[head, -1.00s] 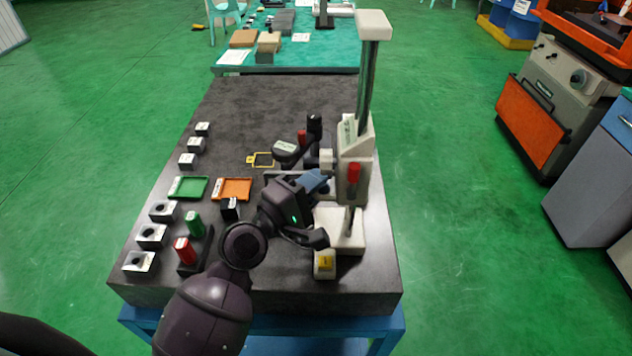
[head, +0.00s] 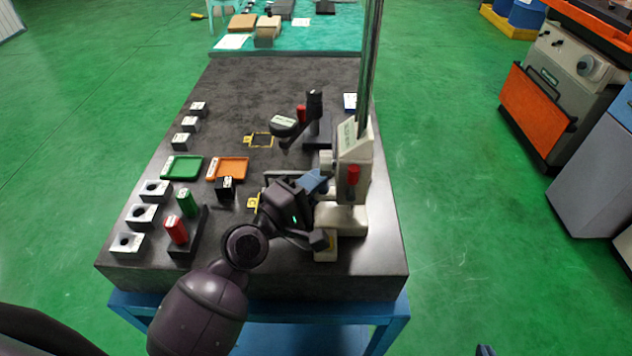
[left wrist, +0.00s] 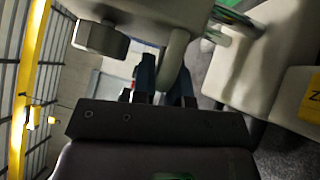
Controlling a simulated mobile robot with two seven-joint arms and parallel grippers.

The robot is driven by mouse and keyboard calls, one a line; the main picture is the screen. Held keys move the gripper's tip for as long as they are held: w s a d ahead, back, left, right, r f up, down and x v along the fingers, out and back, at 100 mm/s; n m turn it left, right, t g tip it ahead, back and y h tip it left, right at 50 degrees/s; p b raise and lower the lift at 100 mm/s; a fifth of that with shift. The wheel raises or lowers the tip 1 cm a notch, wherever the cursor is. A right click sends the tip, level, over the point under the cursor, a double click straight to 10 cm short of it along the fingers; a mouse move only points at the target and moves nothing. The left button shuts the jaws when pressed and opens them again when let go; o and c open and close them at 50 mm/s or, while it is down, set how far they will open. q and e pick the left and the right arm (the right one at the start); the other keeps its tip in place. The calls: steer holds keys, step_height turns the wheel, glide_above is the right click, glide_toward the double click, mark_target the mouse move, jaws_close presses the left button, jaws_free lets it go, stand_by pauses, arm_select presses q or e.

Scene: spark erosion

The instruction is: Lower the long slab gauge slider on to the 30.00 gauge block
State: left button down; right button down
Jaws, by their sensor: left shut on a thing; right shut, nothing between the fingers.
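The long slab gauge is a tall stand with a metal column (head: 370,70). Its off-white slider (head: 355,145) carries a label and a red knob (head: 353,174) and sits low, above the off-white base (head: 345,220). My left gripper (head: 316,182) is at the slider's left side, shut on part of it. In the left wrist view, its blue fingers (left wrist: 166,85) close around a pale rounded part of the slider (left wrist: 172,62). I cannot make out the 30.00 gauge block or any slider contact. My right gripper (head: 485,350) barely shows at the bottom edge, shut and empty.
A black stand (head: 315,125) with an indicator stands behind my left gripper.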

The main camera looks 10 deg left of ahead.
arm_select(q)
steer(key=shift+f, duration=0.3)
arm_select(e)
steer(key=shift+s, duration=0.1)
arm_select(q)
steer(key=c, duration=1.5)
jaws_free()
steer(key=shift+o, duration=0.3)
arm_select(e)
steer(key=shift+s+d+f, duration=0.1)
steer(key=shift+s+f, duration=0.3)
steer(key=shift+s, duration=0.05)
